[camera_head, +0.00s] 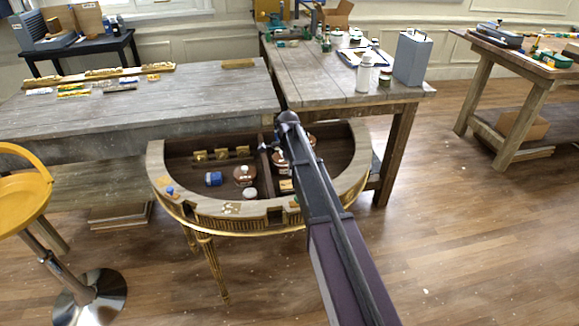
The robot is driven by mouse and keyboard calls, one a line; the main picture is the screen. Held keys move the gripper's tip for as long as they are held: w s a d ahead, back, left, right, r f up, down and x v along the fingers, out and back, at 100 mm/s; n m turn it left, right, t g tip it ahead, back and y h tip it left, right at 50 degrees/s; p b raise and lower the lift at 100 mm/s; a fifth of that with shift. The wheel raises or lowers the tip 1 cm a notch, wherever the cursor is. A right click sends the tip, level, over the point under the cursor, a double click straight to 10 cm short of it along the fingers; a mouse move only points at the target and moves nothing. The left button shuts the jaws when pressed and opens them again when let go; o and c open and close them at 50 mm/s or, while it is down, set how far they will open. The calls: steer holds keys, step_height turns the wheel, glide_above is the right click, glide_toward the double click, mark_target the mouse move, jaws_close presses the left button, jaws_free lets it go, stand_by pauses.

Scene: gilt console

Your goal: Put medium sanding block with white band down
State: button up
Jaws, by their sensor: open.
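The half-round gilt console (163,184) stands open-topped in the middle, with a divider splitting its inside into left and right compartments. My gripper (265,149) is small and dark in this view, over the console near the divider; it is open. I cannot pick out the medium sanding block with white band for certain. A brown rounded item (244,175) with a pale top lies in the left compartment. Similar brown items (279,158) lie in the right compartment, partly hidden by my arm. I see nothing clearly held in the gripper.
A blue jar (213,179) and a whitish round item (250,193) lie in the left compartment, with gold pieces (221,154) behind. Grey wooden benches (190,92) stand behind the console. A yellow stool (22,190) stands at left. Floor at front is clear.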

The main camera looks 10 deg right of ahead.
steer(key=shift+r+p, duration=0.85)
steer(key=shift+r, duration=0.3)
steer(key=shift+s, duration=0.15)
steer(key=s+n, duration=0.3)
steer(key=s, duration=0.2)
steer(key=s+n, duration=0.2)
steer(key=s, duration=0.2)
steer(key=s+n, duration=0.3)
steer(key=s, duration=0.2)
steer(key=shift+s+d+n, duration=0.15)
steer(key=shift+s+n, duration=0.15)
steer(key=s+n, duration=0.9)
steer(key=s, duration=0.5)
steer(key=shift+s+d, duration=0.15)
step_height(320, 180, up, 3)
steer(key=p, duration=0.3)
steer(key=shift+r, duration=0.15)
